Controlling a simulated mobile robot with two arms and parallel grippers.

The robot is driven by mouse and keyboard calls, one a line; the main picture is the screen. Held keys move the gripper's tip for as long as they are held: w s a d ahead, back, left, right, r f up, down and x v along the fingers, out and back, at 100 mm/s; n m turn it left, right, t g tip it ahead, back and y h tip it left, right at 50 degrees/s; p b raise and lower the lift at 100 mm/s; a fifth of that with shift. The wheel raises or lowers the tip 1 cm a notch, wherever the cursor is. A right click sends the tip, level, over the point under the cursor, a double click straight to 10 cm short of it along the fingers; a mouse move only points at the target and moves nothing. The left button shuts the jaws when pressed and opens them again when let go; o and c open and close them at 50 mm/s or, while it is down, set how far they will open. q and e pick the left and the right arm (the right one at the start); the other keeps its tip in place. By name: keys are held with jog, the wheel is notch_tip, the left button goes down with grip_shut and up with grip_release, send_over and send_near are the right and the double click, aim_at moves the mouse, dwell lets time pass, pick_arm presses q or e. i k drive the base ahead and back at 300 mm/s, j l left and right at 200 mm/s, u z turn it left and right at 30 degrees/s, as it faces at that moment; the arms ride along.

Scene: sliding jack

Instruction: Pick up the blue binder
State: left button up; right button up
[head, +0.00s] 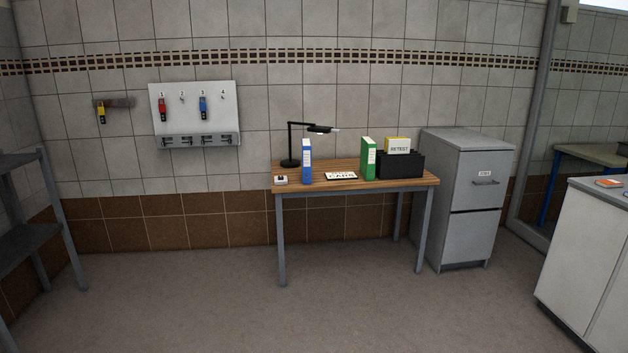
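The blue binder (307,163) stands upright on the wooden table (290,187), towards its left side. Its white label faces me. A black desk lamp (290,145) stands just behind and to the left of it. A small white object (281,180) lies left of the binder at the table's front left corner. A green binder (368,160) stands upright further right on the same table. Neither of my grippers shows in the head view.
A black file box (402,165) stands right of the green binder. A grey filing cabinet (466,205) is beside the table, and a white cabinet (590,265) is at the right. A grey shelf (30,235) is at the left. The floor (330,310) before the table is clear.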

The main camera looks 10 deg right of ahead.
aim_at(306, 147)
jog(key=i, duration=1.85)
